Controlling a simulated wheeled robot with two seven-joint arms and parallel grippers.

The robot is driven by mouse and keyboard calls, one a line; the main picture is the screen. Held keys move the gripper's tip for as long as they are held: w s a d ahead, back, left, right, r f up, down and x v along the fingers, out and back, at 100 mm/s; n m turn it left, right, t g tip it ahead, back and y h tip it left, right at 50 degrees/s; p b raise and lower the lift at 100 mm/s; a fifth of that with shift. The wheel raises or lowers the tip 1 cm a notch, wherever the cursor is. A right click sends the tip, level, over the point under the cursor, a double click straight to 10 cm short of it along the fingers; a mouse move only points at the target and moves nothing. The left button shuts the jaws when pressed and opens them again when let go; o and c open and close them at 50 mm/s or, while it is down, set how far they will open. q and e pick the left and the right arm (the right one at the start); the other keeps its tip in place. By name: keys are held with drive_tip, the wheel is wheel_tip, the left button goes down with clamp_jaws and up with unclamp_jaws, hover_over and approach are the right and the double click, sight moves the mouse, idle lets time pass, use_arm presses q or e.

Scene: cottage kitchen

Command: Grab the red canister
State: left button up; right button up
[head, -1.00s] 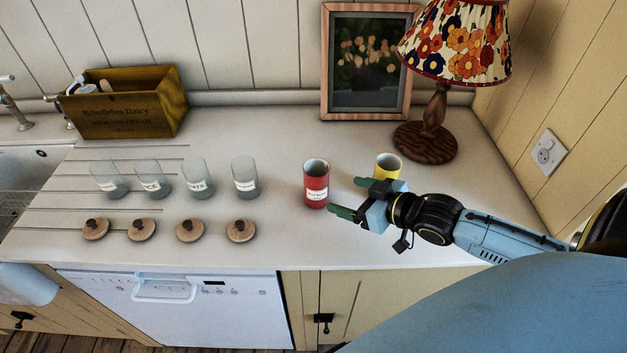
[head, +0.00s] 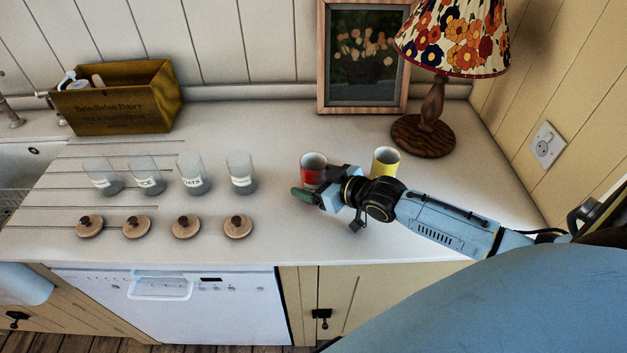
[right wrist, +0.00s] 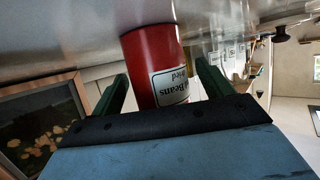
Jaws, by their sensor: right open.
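The red canister (head: 313,168) stands open-topped on the white counter, left of the yellow canister (head: 385,161). My right gripper (head: 308,192) is in front of the red canister in the head view and hides its lower part. In the right wrist view the red canister (right wrist: 153,58), with a white label ending in "Beans", lies between the two green fingers of my right gripper (right wrist: 163,88). The fingers are open, with a gap visible on each side of the canister. My left gripper is not in view.
Several glass jars (head: 194,175) stand to the left, with wooden lids (head: 186,227) in front of them. A wooden crate (head: 117,100) stands at the back left. A framed picture (head: 322,60) and a lamp (head: 432,102) stand behind the canisters. The counter between jars and red canister is clear.

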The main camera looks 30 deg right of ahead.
drive_tip(key=shift+w, duration=0.15)
drive_tip(key=c, duration=1.2)
